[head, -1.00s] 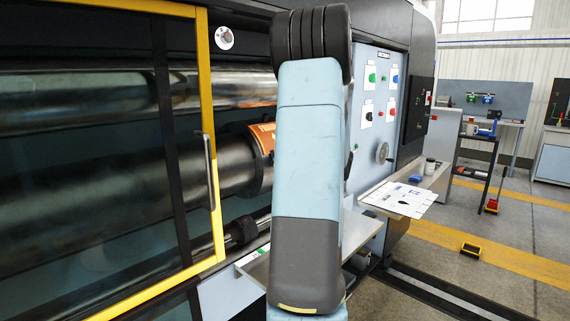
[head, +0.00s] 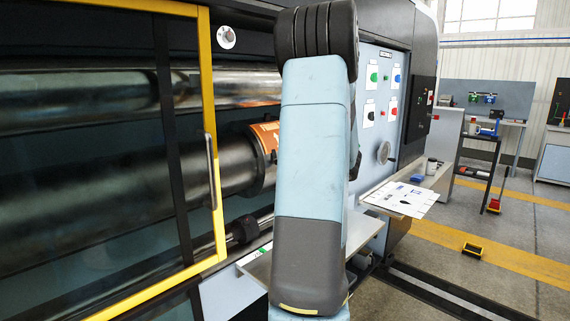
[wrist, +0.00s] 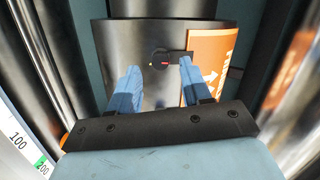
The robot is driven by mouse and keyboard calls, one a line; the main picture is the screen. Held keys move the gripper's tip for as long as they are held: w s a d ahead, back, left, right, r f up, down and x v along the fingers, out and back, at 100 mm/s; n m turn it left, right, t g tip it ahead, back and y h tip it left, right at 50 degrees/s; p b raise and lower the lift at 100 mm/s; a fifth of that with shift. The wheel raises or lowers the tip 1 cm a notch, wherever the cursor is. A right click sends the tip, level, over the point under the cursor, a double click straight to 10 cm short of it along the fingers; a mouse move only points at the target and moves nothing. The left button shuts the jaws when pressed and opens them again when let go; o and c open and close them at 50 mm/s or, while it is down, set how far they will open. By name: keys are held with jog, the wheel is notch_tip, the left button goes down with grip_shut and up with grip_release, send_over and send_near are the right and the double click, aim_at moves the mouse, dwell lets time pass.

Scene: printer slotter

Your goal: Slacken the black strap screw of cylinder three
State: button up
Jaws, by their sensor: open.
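In the wrist view, the black strap screw (wrist: 161,58) is a round dark knob with a small red mark and a pale spot. It sits on a dark metallic cylinder surface (wrist: 125,45). My gripper (wrist: 159,67) has two blue fingers, open and empty, one to either side of the screw in the picture. I cannot tell the remaining depth between the fingertips and the screw. An orange plate (wrist: 205,55) with a white arrow lies right of the screw. In the head view my arm hides the gripper and screw; the black cylinder (head: 215,165) with its orange plate (head: 265,140) shows left of the arm.
A yellow-framed door (head: 207,60) with a handle (head: 211,170) stands left of the arm. A control panel (head: 378,100) with coloured buttons is to the right. Shiny rollers flank the fingers closely in the wrist view. A ledge holds a white sheet (head: 400,198).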

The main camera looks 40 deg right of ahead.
jog(key=v, duration=1.1)
jog(key=shift+s, duration=0.35)
